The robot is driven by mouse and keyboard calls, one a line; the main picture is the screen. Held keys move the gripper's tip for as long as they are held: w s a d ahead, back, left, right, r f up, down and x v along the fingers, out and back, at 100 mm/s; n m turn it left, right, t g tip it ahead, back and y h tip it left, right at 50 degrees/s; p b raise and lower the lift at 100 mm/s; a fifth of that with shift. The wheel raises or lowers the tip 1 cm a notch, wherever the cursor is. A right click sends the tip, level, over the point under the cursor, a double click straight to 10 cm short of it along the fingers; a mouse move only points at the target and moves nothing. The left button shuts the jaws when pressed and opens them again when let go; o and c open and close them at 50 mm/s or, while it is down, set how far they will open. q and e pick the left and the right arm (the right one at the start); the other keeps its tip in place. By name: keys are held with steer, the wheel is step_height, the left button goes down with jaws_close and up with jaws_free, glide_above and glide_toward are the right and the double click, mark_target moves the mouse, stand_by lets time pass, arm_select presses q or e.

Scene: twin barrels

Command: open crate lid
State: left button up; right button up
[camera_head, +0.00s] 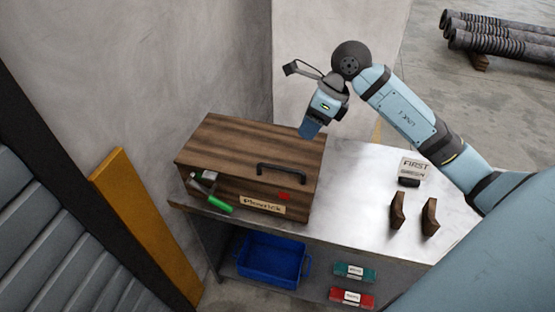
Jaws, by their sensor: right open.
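A brown wooden crate (233,188) stands on the metal table. Its lid (245,142) is shut and carries a dark handle (281,169) near the front right edge. A small red patch and a label plate are on the crate's front. My right gripper (308,130) is above the crate's back right corner, pointing down, and holds nothing that I can see. It is open, though its fingers partly overlap in this view. It is apart from the handle. My left gripper is not in view.
The metal table (363,185) has free room right of the crate. A "FIRST" sign (414,168) and two brown wooden pieces (397,211) stand there. A green-handled object (220,204) is at the crate's front left. A blue bin (272,261) sits on the shelf below. Walls are close behind.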

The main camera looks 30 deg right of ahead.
steer(key=p+x, duration=0.2)
steer(key=x, duration=0.9)
steer(key=shift+f, duration=0.1)
steer(key=shift+a+f, duration=0.3)
steer(key=shift+f, duration=0.4)
steer(key=shift+w, duration=0.1)
jaws_close()
